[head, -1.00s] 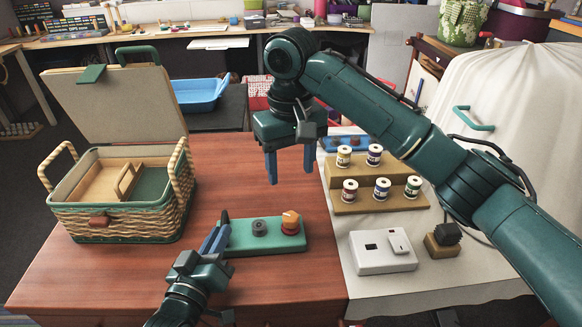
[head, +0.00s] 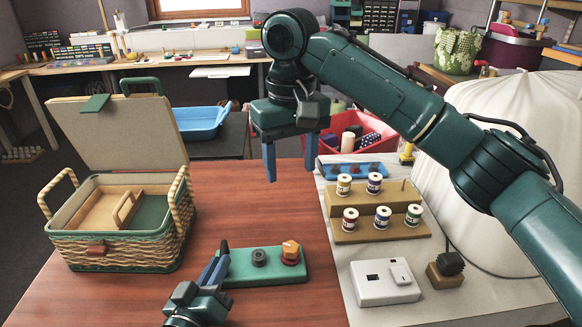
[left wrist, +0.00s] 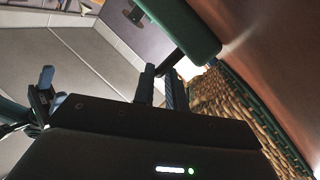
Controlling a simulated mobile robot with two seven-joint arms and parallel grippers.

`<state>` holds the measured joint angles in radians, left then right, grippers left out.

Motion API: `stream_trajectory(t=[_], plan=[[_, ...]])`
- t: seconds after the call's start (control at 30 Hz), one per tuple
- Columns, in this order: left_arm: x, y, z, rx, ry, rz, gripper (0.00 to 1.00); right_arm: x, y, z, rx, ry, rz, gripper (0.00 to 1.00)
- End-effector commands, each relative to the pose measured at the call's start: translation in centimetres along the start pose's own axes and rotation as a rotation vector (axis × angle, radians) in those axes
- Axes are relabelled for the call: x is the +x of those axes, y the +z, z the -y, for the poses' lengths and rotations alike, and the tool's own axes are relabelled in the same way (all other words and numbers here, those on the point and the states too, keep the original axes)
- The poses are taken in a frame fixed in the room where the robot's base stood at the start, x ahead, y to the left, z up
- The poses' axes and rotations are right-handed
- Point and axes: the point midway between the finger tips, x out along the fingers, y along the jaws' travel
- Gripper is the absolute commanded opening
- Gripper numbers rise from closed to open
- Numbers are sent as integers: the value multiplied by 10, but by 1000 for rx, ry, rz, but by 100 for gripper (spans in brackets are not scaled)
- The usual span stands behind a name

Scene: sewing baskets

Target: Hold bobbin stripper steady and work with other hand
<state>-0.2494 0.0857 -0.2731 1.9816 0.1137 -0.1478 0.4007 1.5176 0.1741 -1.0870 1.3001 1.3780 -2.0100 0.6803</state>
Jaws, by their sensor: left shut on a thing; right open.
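The bobbin stripper appears to be the green board (head: 275,272) on the wooden table, with a dark round knob (head: 259,257) and a red-and-orange knob (head: 291,253) on top. My left gripper (head: 220,262) is shut on the board's left end. The left wrist view shows my left gripper (left wrist: 160,88) fingers, with a green bar (left wrist: 185,28), probably the board's end, beyond them; the knobs are not visible there. My right gripper (head: 291,174) is open and empty, fingers pointing down, above the table behind the board.
An open wicker basket (head: 118,246) stands left. At right, a tan stepped rack (head: 370,236) holds several thread spools, with a white box (head: 385,292) and dark pincushion-like block (head: 446,270) in front. Table is clear around the green board.

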Motion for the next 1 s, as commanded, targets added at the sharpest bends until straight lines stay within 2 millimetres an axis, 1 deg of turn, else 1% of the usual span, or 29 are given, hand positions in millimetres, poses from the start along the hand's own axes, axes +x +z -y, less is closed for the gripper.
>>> stream_trajectory(t=[0.03, 0.13, 0.17, 0.4, 0.47, 0.67, 0.77, 0.87, 1.0], plan=[[-1, 4, 2, -2, -5, 9, 0, 0, 0, 0, 1, 0, 1, 54], [-1, 4, 2, -2, -5, 9, 0, 0, 0, 0, 1, 0, 1, 54], [-1, 4, 2, -2, -5, 9, 15, 0, 0, 0, 0, 0, 0, 54], [0, 2, 1, -1, -2, 5, 35, 0, 0, 0, 0, 0, 0, 54], [0, 1, 1, -1, -2, 4, 39, 0, 0, 0, 0, 0, 0, 54], [0, 1, 0, 0, -1, 2, 39, 0, 0, 0, 0, 0, 0, 54], [-5, 1, 1, 0, -1, 3, 39, 0, 0, 0, 0, 0, 0, 54], [-17, 2, 1, 0, -2, 4, 39, 0, 0, 0, 0, 0, 0, 54], [-45, 2, 1, 1, -3, 6, 39, 0, 0, 0, 0, 0, 0, 54]])
